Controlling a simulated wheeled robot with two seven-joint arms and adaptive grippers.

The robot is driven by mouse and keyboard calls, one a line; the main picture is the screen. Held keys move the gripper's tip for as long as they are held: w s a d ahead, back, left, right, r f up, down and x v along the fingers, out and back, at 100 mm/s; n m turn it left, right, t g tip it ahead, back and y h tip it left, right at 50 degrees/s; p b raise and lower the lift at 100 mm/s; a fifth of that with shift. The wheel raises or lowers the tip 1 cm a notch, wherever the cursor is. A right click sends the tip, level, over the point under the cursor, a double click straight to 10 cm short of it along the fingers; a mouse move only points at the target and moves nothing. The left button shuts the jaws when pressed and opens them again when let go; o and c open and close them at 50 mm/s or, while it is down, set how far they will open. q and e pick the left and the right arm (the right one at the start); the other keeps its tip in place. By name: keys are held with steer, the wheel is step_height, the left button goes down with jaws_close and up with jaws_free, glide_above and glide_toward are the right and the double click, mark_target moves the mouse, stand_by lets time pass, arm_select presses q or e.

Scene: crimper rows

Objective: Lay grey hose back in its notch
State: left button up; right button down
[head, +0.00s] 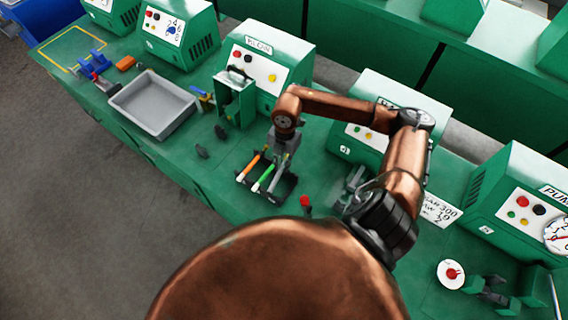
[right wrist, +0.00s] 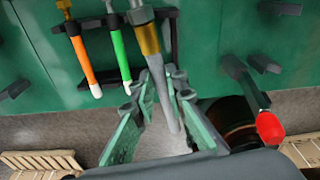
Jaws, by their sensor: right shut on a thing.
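My right gripper (right wrist: 166,82) is shut on the grey hose (right wrist: 168,108), whose brass end (right wrist: 148,38) points towards the dark rack (right wrist: 174,42). The brass end is by the rack's right part; I cannot tell whether the hose sits in its notch. The orange hose (right wrist: 78,52) and green hose (right wrist: 119,52) hang side by side in the rack to the left. In the head view, my right gripper (head: 284,148) is over the rack (head: 287,194), beside the orange hose (head: 251,166) and green hose (head: 263,178). My left gripper is not in view.
A red-ended lever (right wrist: 268,126) stands right of the gripper; its red end (head: 305,201) shows in the head view too. A grey tray (head: 153,104) lies to the left on the green bench. Green machine boxes (head: 264,62) line the back.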

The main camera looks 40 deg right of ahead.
steer(key=shift+s+d+m, duration=0.15)
steer(key=shift+d+m, duration=0.1)
steer(key=shift+m, duration=0.55)
steer(key=shift+f, duration=0.2)
step_height(320, 180, down, 10)
steer(key=b, duration=0.7)
steer(key=shift+f, duration=0.2)
steer(key=c, duration=1.8)
jaws_free()
steer(key=shift+c, duration=0.2)
steer(key=shift+r, duration=0.1)
steer(key=r, duration=0.4)
steer(key=d+r, duration=0.1)
steer(key=r, duration=0.6)
steer(key=shift+w+d+r, duration=0.2)
steer(key=shift+d+r, duration=0.05)
steer(key=shift+r, duration=0.15)
